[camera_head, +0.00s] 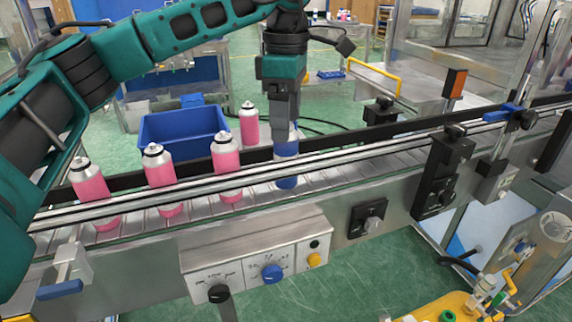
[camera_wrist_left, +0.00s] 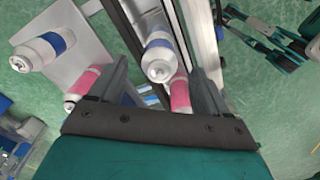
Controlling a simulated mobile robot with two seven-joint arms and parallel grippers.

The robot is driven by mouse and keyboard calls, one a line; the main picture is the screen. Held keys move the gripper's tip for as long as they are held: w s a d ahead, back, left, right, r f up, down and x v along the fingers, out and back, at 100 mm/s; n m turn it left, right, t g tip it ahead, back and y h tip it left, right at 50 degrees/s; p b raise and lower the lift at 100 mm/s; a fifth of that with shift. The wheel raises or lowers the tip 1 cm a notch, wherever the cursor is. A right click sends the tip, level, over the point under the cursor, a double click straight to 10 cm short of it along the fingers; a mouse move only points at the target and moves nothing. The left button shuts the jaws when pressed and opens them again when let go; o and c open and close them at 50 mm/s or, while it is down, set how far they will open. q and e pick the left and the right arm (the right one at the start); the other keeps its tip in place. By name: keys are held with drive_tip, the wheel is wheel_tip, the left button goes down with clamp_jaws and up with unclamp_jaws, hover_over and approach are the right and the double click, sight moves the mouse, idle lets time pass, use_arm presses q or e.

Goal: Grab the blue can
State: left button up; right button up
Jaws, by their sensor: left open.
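The blue can (camera_head: 286,150), silver with a blue band, stands on the conveyor in the head view, partly hidden by my left gripper and the guide rail. My left gripper (camera_head: 285,118) points down directly above it, with the fingers around its upper part or just over it; I cannot tell if they touch. In the left wrist view a blue-banded can (camera_wrist_left: 158,55) shows between the spread fingers of the left gripper (camera_wrist_left: 160,70). The left gripper is open. My right gripper is not in view.
Several pink cans stand near the blue one, including a pink can (camera_head: 226,163) to its left and another (camera_head: 249,124) behind the rail. Guide rails (camera_head: 340,153) run along the conveyor. A blue bin (camera_head: 180,130) is behind. A control box (camera_head: 255,262) is in front.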

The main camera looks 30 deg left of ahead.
sight(286, 154)
use_arm(q)
wheel_tip(286, 154, down, 4)
drive_tip(key=shift+f, duration=0.15)
drive_tip(key=shift+c, duration=0.3)
drive_tip(key=c, duration=1.3)
